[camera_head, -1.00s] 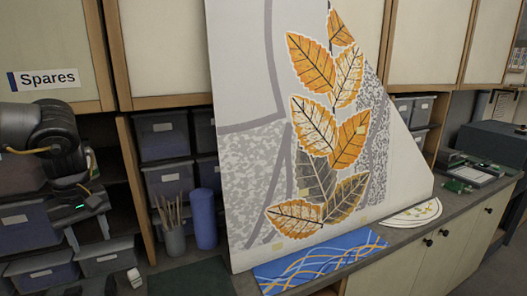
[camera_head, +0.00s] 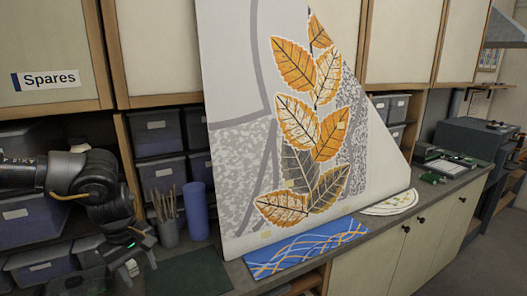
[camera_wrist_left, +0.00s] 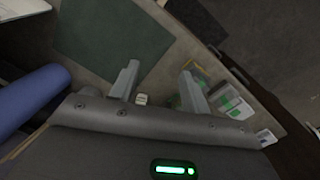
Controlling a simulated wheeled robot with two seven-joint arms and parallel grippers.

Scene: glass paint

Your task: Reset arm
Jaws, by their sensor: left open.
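My left arm comes in from the left in the head view, and its gripper (camera_head: 130,270) hangs low over the counter's left end, left of the brush pot. In the left wrist view the two fingers of my left gripper (camera_wrist_left: 158,88) stand wide apart with nothing held between them. My right gripper is not in view.
A pot of brushes (camera_head: 169,233) and a blue roll (camera_head: 195,210) stand beside a dark green mat (camera_head: 190,276). A large leaf-patterned panel (camera_head: 235,80) leans at the back, with a blue patterned panel (camera_head: 300,248) before it. Storage bins (camera_head: 158,133) fill the shelves.

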